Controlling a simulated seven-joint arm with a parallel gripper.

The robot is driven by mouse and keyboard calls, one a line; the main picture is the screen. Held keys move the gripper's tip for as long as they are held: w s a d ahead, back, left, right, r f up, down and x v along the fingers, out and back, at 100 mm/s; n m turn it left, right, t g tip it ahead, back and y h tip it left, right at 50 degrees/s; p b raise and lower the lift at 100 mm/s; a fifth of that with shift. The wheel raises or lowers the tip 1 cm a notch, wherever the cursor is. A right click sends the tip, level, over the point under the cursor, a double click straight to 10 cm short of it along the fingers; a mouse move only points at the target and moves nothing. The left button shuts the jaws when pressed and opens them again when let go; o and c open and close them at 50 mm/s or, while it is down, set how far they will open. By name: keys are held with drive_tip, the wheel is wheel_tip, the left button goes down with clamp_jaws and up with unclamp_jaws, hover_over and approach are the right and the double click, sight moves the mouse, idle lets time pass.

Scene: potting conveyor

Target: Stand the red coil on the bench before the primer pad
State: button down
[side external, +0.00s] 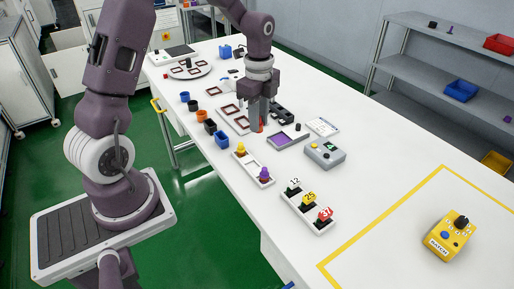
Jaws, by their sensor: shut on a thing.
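My gripper (259,120) points down over the middle of the white bench (365,175), and its fingers are shut on a small red-orange thing, which I take to be the red coil (261,128). Most of the coil is hidden by the fingers, and I cannot tell whether it touches the bench. A grey-framed square with a purple surface (287,140), seemingly the primer pad, lies just right of the gripper. A small dark piece (298,126) stands at its far edge.
A grey box with buttons (325,155) sits right of the pad. A tray with yellow and purple pieces (253,170) and a numbered rack (307,210) are nearer. Coloured cups (203,116) line the left. A black holder (283,113) is behind the gripper. A yellow device (450,238) is far right.

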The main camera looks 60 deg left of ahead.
sight(262, 151)
drive_tip(key=w+f, duration=0.1)
drive_tip(key=f, duration=0.2)
drive_tip(key=w+a+f, duration=0.1)
drive_tip(key=f, duration=0.2)
drive_tip(key=a+f, duration=0.1)
drive_tip(key=f, duration=0.3)
drive_tip(key=shift+w+a+f, duration=0.1)
drive_tip(key=shift+w, duration=0.3)
drive_tip(key=c, duration=1.2)
unclamp_jaws()
drive_tip(key=shift+f, duration=0.1)
